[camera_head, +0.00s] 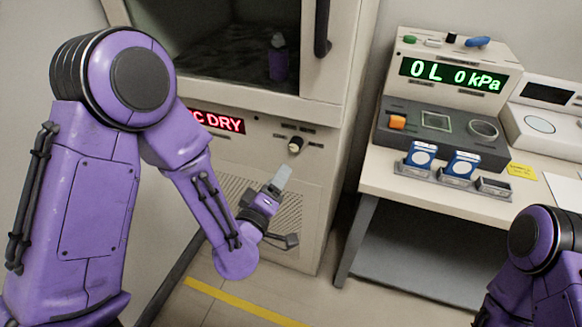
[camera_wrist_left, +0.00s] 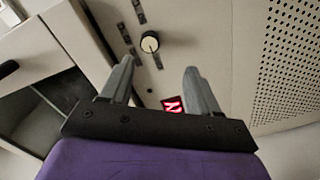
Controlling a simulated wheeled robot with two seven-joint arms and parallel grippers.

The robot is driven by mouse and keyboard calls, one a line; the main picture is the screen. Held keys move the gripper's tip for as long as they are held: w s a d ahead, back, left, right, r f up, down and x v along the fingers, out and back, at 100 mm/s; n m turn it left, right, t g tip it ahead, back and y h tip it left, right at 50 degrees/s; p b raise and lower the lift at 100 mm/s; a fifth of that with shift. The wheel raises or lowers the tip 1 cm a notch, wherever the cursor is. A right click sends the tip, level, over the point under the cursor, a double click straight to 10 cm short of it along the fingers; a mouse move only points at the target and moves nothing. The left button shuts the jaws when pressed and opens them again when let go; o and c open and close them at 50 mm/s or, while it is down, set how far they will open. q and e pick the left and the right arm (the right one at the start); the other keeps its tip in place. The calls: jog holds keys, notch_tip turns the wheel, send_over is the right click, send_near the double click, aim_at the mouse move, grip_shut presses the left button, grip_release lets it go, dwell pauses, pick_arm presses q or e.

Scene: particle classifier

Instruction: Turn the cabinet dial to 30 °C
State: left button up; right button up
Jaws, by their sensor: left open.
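The cabinet dial (camera_head: 296,144) is a small black knob with a pale face on the cabinet's lower front panel. It also shows in the left wrist view (camera_wrist_left: 150,43), just beyond the fingertips. Small dark labels sit around it, too small to read. My left gripper (camera_head: 281,176) is below the dial in the head view, apart from it. In the left wrist view its two grey fingers (camera_wrist_left: 158,68) are spread, with nothing between them. The cabinet's red display (camera_head: 217,121) reads "C DRY", its left part hidden by my left arm. My right gripper is out of view.
The cabinet (camera_head: 335,100) has a window door with a dark handle (camera_head: 322,28) above the dial and a perforated vent below. At right, a table (camera_head: 400,192) holds a pressure instrument (camera_head: 452,72) reading "0L 0kPa" and blue-white boxes (camera_head: 421,156). Floor shows between them.

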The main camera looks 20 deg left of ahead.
aim_at(294, 148)
pick_arm(q)
jog(key=shift+t, duration=0.3)
jog(key=w+p, duration=0.1)
jog(key=w, duration=0.2)
jog(key=w+r, duration=0.1)
jog(key=w, duration=0.3)
jog(key=w+p, duration=0.1)
jog(key=w, duration=0.2)
jog(key=shift+w+d+r+p, duration=0.2)
jog(key=shift+w+d+p, duration=0.1)
jog(key=shift+w+p, duration=0.1)
jog(key=shift+c, duration=0.2)
jog(key=c, duration=1)
